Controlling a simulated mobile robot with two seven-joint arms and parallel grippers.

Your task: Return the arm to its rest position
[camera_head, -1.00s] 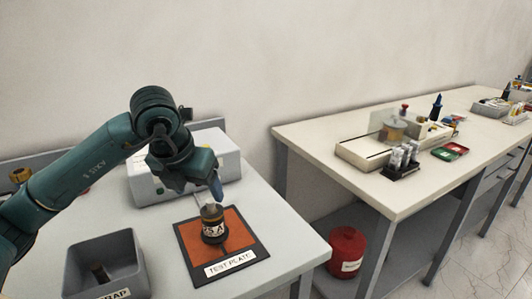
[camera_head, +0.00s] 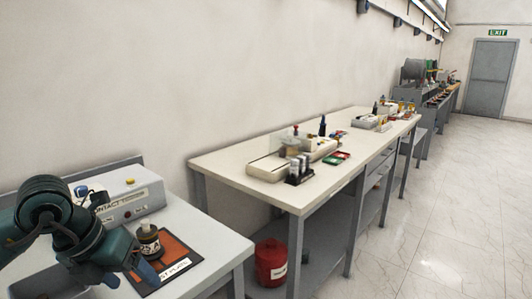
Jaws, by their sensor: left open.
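My left arm, dark teal, comes in at the lower left. Its gripper (camera_head: 129,275) is open, with nothing seen between its blue fingertips, in front of and left of the test plate (camera_head: 183,262). The plate has an orange face, a black border and a white label, partly covered by the gripper. A dark cylindrical part (camera_head: 149,241) with a pale label stands upright on the plate, apart from the fingers. My right gripper is not in view.
A white contact tester box (camera_head: 136,196) stands behind the plate. A long white workbench (camera_head: 225,165) with trays and small parts runs to the right. A red bin (camera_head: 270,263) sits beneath it. Open tiled floor lies at right, with a grey door (camera_head: 489,77) far back.

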